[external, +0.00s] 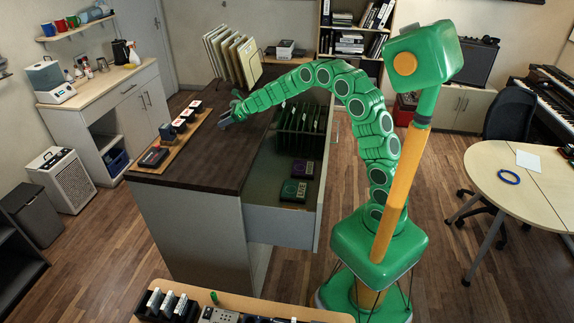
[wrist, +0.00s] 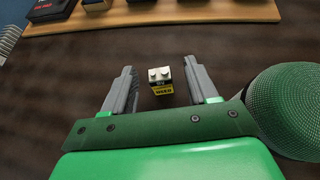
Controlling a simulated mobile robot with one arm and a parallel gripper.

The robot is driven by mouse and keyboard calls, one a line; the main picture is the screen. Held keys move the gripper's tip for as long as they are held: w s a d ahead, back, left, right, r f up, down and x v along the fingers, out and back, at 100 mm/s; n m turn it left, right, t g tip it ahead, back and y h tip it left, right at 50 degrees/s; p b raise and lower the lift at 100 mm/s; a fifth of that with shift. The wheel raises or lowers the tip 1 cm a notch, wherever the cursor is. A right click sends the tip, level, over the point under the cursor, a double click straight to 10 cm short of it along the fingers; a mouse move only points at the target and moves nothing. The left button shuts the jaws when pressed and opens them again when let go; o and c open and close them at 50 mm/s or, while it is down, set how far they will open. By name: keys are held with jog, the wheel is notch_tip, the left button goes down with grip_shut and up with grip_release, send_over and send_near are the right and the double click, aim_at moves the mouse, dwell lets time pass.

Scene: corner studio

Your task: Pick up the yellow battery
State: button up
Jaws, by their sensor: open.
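The yellow battery (wrist: 161,87) is a small block with a yellow label, dark upper sides and two pale terminals on top. It stands upright on the dark counter top in the wrist view. My gripper (wrist: 150,78) is open, with one grey finger on each side of the battery and visible gaps between. The fingers do not touch it. In the external view my gripper (external: 226,120) is low over the dark counter (external: 215,155), and I cannot make out the battery there.
A wooden board (external: 150,170) with several dark devices lies along the counter's left edge. A rack of upright panels (external: 232,57) stands at the back. An open drawer (external: 262,215) with dark boxes juts out on the right. The counter's near part is clear.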

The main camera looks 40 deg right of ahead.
jog(key=shift+x, duration=0.85)
jog(key=shift+c, duration=0.3)
jog(key=c, duration=1)
jog(key=shift+r, duration=0.55)
notch_tip(320, 180, up, 2)
jog(key=s+d+r, duration=0.2)
jog(key=s+r, duration=0.3)
jog(key=s, duration=0.1)
jog(key=s+d+r, duration=0.3)
jog(key=s+r, duration=0.2)
jog(key=s, duration=0.2)
jog(key=shift+d, duration=0.25)
